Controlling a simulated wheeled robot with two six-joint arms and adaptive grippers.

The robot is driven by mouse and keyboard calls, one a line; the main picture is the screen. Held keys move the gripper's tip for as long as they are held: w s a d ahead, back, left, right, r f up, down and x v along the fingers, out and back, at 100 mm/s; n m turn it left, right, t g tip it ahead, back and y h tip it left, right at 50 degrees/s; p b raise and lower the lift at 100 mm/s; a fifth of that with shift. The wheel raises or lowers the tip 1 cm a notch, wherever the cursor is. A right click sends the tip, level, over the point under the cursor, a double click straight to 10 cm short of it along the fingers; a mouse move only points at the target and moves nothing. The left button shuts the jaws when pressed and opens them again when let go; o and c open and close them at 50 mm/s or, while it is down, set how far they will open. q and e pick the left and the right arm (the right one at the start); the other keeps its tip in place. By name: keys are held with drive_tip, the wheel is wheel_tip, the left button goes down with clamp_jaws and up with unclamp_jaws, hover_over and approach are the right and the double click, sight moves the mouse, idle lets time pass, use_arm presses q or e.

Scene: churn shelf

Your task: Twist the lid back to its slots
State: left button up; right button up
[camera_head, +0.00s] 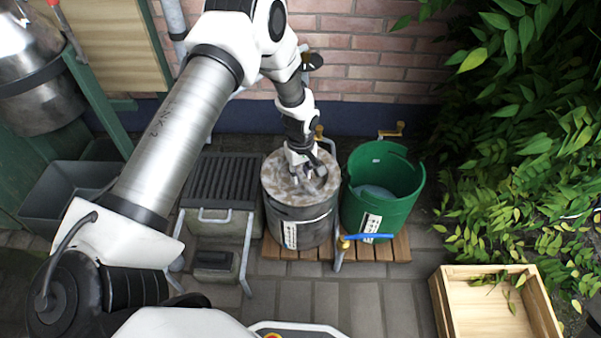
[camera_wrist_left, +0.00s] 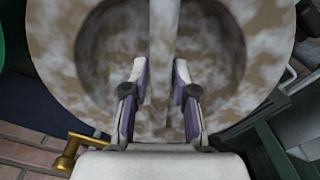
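The round, mottled grey-brown lid (camera_head: 279,178) lies on top of the metal drum (camera_head: 300,226) on a wooden pallet. In the left wrist view the lid (camera_wrist_left: 60,40) fills the upper part, with a straight raised bar (camera_wrist_left: 163,40) across its middle between two hollows. My left gripper (camera_head: 309,182) reaches down onto the lid from above. The lid's slots cannot be made out. My right gripper is not in view.
A green open bin (camera_head: 408,205) stands close to the drum's right on the pallet (camera_head: 395,247). A grey slatted box (camera_head: 222,180) stands to its left. A wooden crate (camera_head: 455,312) is at the front right. A brick wall (camera_head: 345,65) is behind, with dense foliage (camera_head: 525,130) at right.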

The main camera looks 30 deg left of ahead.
use_arm(q)
drive_tip(key=shift+r, duration=0.1)
wheel_tip(320, 180, up, 12)
drive_tip(key=shift+f, duration=0.1)
idle(0.4)
